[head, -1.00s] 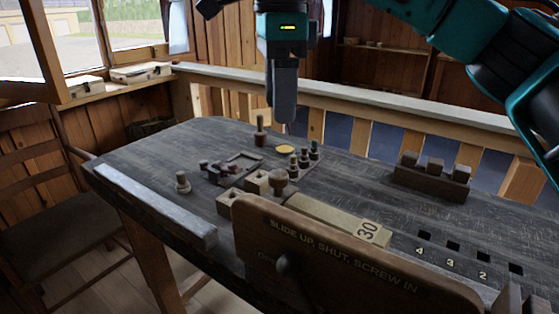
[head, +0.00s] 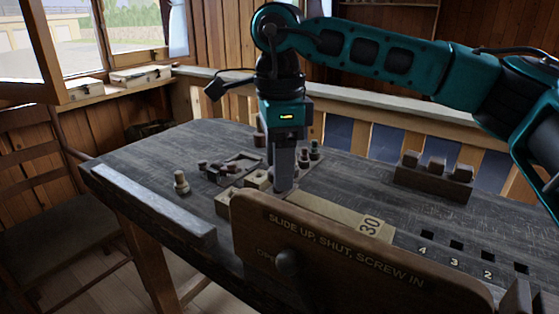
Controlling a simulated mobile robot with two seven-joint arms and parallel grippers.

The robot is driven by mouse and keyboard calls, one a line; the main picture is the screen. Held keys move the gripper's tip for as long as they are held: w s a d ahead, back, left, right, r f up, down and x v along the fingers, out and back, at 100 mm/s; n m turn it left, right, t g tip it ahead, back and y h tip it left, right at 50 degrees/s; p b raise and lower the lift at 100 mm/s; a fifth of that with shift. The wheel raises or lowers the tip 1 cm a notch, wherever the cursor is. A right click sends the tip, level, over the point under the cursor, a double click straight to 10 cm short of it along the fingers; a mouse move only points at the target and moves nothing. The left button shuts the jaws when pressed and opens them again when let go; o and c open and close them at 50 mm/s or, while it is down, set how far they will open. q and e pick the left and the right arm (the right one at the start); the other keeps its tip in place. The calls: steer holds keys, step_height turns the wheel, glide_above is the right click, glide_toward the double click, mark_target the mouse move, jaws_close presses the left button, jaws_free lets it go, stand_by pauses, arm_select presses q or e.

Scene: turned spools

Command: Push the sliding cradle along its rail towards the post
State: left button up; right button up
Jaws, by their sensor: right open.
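My right gripper (head: 284,186) points straight down at the middle of the table, its fingertips low beside pale wooden blocks. The gap between the fingers does not show. A pale block (head: 257,180) stands just left of the fingers, and another pale block (head: 224,200) is partly hidden by the sign board. A long pale bar marked 30 (head: 335,213) runs right from the fingers. Which of these pale parts is the sliding cradle, I cannot tell. A dark upright peg (head: 259,139), possibly the post, stands behind, partly covered by my gripper. My left gripper is not in view.
A wooden sign board (head: 340,255) with a knob blocks the near side. Small dark pegs (head: 309,155) stand close right of the fingers. A block rack (head: 432,180) stands right.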

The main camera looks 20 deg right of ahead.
steer(key=c, duration=0.4)
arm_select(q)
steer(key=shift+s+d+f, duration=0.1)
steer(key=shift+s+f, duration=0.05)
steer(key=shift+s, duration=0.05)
arm_select(e)
jaws_close()
